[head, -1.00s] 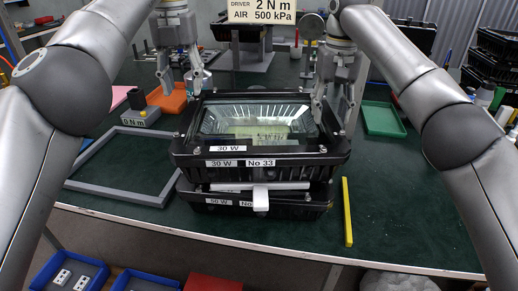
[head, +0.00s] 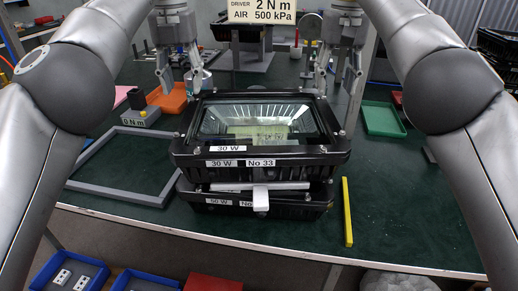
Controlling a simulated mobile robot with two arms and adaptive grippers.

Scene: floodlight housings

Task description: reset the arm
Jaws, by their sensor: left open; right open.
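My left gripper (head: 182,85) hangs open and empty just behind the left rear corner of the upper floodlight housing. My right gripper (head: 335,92) hangs open and empty behind the right rear corner. The upper housing (head: 262,160) is black with a glass front and labels "30 W" and "No 33". It sits on a second black housing (head: 290,208) labelled "50 W". Neither gripper appears to hold anything. A white block and bar (head: 261,198) show at the front between the two housings.
A grey frame (head: 118,190) lies left on the green table, and a yellow bar (head: 347,212) lies right. An orange tray (head: 170,100), a torque tester marked "0 N m" (head: 138,119) and a green tray (head: 382,118) stand further back. Blue bins (head: 65,275) are below the front edge.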

